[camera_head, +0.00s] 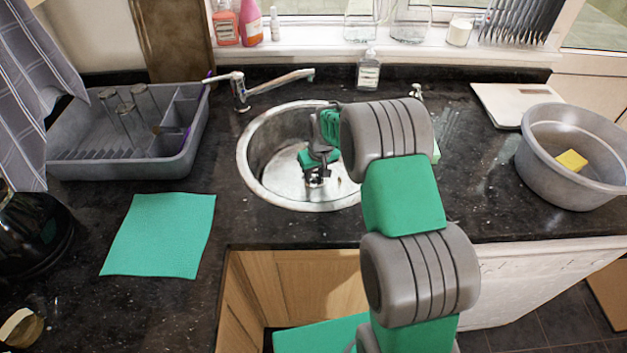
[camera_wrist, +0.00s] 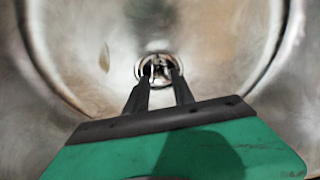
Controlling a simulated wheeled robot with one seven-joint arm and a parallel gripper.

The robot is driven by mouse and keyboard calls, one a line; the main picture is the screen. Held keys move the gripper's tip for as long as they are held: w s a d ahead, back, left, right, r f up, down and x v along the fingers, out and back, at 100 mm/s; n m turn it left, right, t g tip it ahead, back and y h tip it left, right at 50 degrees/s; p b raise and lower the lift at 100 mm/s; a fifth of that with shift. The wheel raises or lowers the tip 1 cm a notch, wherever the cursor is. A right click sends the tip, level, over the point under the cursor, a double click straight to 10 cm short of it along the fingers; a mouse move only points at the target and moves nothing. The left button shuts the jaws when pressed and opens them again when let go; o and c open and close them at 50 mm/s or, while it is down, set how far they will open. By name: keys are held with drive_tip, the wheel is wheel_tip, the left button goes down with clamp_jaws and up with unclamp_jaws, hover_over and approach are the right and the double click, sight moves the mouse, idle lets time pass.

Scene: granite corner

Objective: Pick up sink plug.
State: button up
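The sink plug (camera_wrist: 158,70) is a small shiny metal piece inside the round drain ring at the bottom of the steel sink bowl (camera_head: 268,170). My gripper (camera_wrist: 160,76) points down into the bowl. Its two dark fingers are apart, with their tips on either side of the plug in the wrist view. Whether either finger touches the plug cannot be told. In the head view my gripper (camera_head: 317,180) is low in the bowl, close to the drain. It hides most of the plug there.
The bowl's rim (camera_head: 243,160) surrounds my gripper. A tap (camera_head: 240,92) stands behind left, and a soap bottle (camera_head: 369,72) behind. A grey dish rack (camera_head: 110,160) and green cloth (camera_head: 160,235) lie left. A grey basin (camera_head: 560,185) with a yellow sponge (camera_head: 571,161) stands right.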

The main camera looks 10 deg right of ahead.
clamp_jaws()
drive_tip(key=shift+r, duration=0.1)
idle(0.3)
wheel_tip(320, 180, up, 10)
wheel_tip(320, 180, up, 11)
drive_tip(key=p, duration=1)
hover_over(314, 176)
